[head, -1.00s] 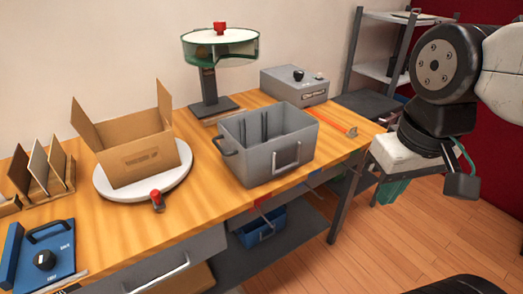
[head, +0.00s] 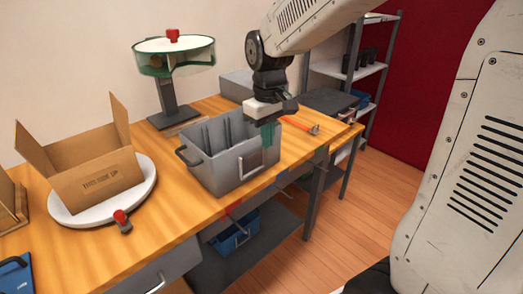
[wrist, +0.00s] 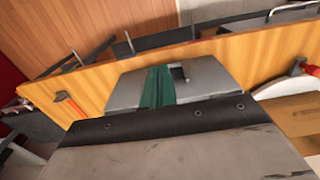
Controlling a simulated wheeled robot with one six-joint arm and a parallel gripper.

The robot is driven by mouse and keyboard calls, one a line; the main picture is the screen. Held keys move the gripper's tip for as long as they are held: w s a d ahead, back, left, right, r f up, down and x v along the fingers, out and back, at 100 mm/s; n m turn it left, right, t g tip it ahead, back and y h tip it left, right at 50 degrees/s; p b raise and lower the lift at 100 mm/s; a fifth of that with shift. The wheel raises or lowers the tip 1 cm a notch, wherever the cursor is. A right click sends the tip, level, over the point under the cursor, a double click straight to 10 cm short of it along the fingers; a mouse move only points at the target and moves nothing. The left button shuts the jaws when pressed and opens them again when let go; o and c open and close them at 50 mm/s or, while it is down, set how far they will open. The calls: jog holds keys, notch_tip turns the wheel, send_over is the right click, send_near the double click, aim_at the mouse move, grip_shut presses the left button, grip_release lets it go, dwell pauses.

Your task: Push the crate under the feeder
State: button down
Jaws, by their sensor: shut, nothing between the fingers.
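The grey crate (head: 221,178) stands upright on the wooden table, near its front edge, with side handles and upright dividers inside. The feeder (head: 173,58), a green drum with a white top and red knob on a dark post, stands behind it and to the left. The crate is not beneath the drum. My gripper (head: 268,137), with teal fingers, is shut and empty at the crate's right end, hiding part of it. In the wrist view the fingers (wrist: 158,88) overlap a grey surface that looks like the crate (wrist: 208,82). I cannot tell whether they touch it.
An open cardboard box (head: 95,185) sits on a white turntable (head: 148,186) with a red knob, left of the crate. An orange-handled tool (head: 300,124) lies to the right. A grey box (head: 236,83) stands behind my gripper. A shelf rack (head: 355,85) is beyond.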

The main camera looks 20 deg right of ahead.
jog(key=f, duration=0.3)
jog(key=w+f, duration=0.1)
jog(key=f, duration=0.2)
jog(key=w+a+f, duration=0.1)
jog(key=f, duration=0.2)
jog(key=shift+w+f, duration=0.25)
jog(key=shift+w+a, duration=0.1)
jog(key=shift+w, duration=0.5)
